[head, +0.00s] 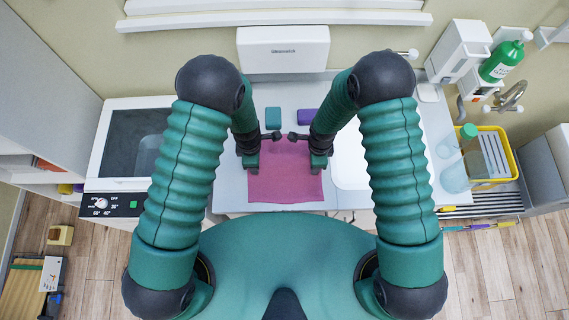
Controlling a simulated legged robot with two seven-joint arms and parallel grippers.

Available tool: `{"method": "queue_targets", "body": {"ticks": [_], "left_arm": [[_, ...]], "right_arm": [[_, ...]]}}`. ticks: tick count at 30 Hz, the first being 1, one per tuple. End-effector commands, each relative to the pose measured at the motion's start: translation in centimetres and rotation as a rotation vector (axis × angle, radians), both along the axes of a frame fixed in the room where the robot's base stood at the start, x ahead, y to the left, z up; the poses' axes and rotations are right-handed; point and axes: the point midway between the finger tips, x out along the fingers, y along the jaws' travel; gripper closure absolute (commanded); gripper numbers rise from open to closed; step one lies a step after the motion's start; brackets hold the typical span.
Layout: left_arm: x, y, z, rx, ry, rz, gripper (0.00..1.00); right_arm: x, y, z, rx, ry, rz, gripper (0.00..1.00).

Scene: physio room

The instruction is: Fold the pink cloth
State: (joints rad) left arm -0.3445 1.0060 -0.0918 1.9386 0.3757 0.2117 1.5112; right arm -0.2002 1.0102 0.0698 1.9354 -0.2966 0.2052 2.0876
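The pink cloth (285,184) lies spread on the pale counter in the middle of the head view, its near edge close to the counter's front edge. My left gripper (251,167) is at the cloth's left edge, and my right gripper (318,168) is at its right edge. Both point down and sit level with each other. The arms above them hide the fingertips, so I cannot tell whether either is open, shut or touching the cloth. The cloth's far part is partly hidden between the grippers.
Behind the cloth lie a teal block (273,117) and a purple block (308,117). A sink (350,165) is to the right, then a clear bottle (455,176) and a yellow tub (504,151). A glass-topped unit (130,145) stands left. The white dispenser (283,50) is on the wall.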

Motion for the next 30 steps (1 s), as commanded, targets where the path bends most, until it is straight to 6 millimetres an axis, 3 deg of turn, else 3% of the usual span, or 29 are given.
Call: {"method": "queue_targets", "body": {"ticks": [14,30], "left_arm": [[0.07,-0.01,-0.46,0.000,0.000,-0.001,0.58],[0.06,0.01,-0.51,0.000,0.002,-0.001,0.93]], "right_arm": [[0.06,-0.02,-0.37,0.000,0.000,0.001,0.58],[-0.01,-0.03,-0.45,0.000,0.003,0.001,0.93]]}}
